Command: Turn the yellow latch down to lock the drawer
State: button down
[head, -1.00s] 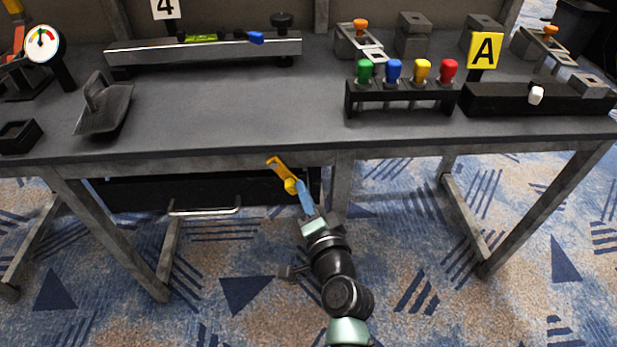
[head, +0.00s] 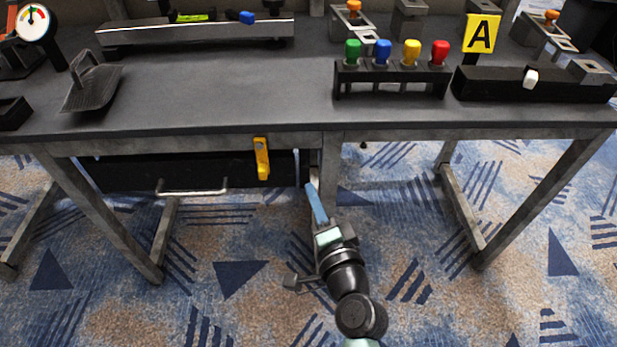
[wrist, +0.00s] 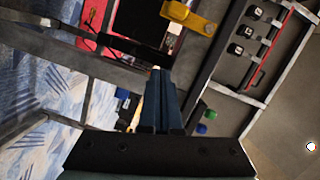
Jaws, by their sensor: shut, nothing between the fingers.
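The yellow latch (head: 261,158) sits on the table's front rail at the right end of the drawer. It hangs nearly straight down, its lower end in front of the black drawer front (head: 135,172). In the wrist view the latch (wrist: 188,17) shows at the top, ahead of the fingers. The drawer has a silver bar handle (head: 192,192) and looks pushed in under the tabletop. My gripper (head: 314,188) is shut with blue fingers together and empty. It is below and to the right of the latch, apart from it, near a table leg.
On the tabletop stand a black rack (head: 392,82) with green, blue, yellow and red knobs, a black block (head: 530,90) with a white switch, a metal rail (head: 195,33) and a grey scoop-like piece (head: 92,86). The carpet in front is clear.

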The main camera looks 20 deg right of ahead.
jog(key=s, duration=0.5)
dwell(0.5)
jog(key=w+a+r+n+t+y, duration=0.1)
jog(key=w+a+r+n, duration=0.15)
jog(key=r, duration=0.65)
jog(key=w+a+r+n+t+y, duration=0.1)
jog(key=a+r+n+t, duration=0.2)
jog(key=r, duration=0.6)
jog(key=w+a+r+n, duration=0.2)
jog(key=a+r+n, duration=0.15)
jog(key=r, duration=0.55)
jog(key=s+a+r+n+t, duration=0.2)
jog(key=s+r, duration=0.2)
jog(key=r, duration=0.4)
jog(key=s+a+r+n+t+h, duration=0.15)
jog(key=s+r, duration=0.25)
jog(key=r, duration=0.4)
jog(key=s+a+r+n+t+y, duration=0.1)
jog(key=s+a+r+n+t, duration=0.15)
jog(key=s+r, duration=0.4)
notch_tip(320, 180, up, 39)
jog(key=w+p, duration=0.2)
jog(key=p, duration=3.5)
jog(key=shift+d+r+h+p, duration=0.15)
jog(key=shift+d+h+p, duration=0.2)
jog(key=shift+d+h, duration=0.1)
